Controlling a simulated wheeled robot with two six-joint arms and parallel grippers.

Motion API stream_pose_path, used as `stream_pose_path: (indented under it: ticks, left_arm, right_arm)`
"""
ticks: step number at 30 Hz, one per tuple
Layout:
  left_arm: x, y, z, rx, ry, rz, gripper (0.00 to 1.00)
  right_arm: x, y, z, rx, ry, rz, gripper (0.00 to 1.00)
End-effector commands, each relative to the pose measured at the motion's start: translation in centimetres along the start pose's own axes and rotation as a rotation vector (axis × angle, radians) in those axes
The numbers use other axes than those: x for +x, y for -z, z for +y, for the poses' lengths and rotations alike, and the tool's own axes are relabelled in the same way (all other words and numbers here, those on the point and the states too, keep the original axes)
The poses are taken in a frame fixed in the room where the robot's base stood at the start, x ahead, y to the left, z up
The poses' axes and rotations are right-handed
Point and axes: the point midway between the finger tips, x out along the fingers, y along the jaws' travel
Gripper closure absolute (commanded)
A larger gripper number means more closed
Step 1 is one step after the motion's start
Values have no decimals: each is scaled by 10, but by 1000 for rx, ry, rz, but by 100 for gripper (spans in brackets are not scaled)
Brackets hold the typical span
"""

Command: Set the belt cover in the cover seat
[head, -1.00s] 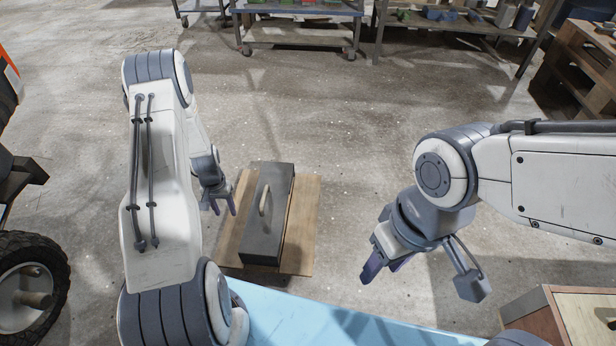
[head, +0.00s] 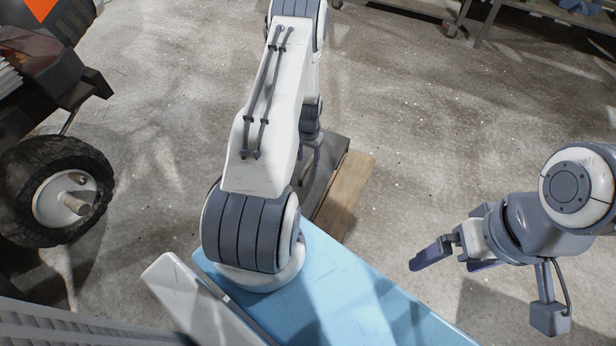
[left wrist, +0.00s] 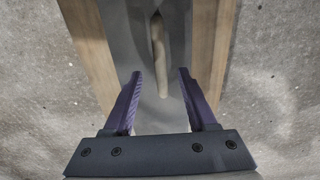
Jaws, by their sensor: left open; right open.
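The belt cover, seemingly the dark grey box (head: 325,178) with a pale bar handle, lies on a wooden board on the floor, mostly hidden behind my left arm in the head view. In the left wrist view its grey top (left wrist: 180,20) and handle (left wrist: 159,55) show ahead of my left gripper (left wrist: 159,73). The left gripper's purple fingers are open, one on each side of the handle's line, holding nothing. In the head view the left gripper (head: 312,155) is partly hidden. My right gripper (head: 440,262) is open and empty over bare floor. I cannot identify the cover seat.
The wooden board (head: 346,190) sticks out right of the box. A machine with a black tyre (head: 50,190) and an orange panel (head: 42,6) stands at the left. A bench (head: 520,20) is at the back. The concrete floor between is clear.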

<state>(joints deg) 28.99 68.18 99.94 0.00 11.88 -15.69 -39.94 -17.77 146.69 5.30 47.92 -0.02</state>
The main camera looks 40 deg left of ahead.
Motion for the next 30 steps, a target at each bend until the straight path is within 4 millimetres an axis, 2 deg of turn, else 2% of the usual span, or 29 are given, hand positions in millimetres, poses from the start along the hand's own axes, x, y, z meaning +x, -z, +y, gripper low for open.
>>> stream_pose_path:
  ticks: [9,17,18,20,22,30]
  left_arm:
    - [46,-3,-2,-3,0,0,43]
    - [47,-3,-3,-4,0,0,43]
    - [47,-3,-3,-4,0,0,50]
    - [47,-3,-3,-4,0,0,73]
    - [47,-3,-3,-4,0,0,100]
    - [47,-3,-3,-4,0,0,100]
  right_arm:
    - [35,-2,3,0,0,0,0]
    - [34,-2,2,0,0,0,0]
    - [34,-2,2,0,0,0,0]
    - [34,-2,2,0,0,0,0]
    - [34,-2,2,0,0,0,0]
    - [34,-2,2,0,0,0,0]
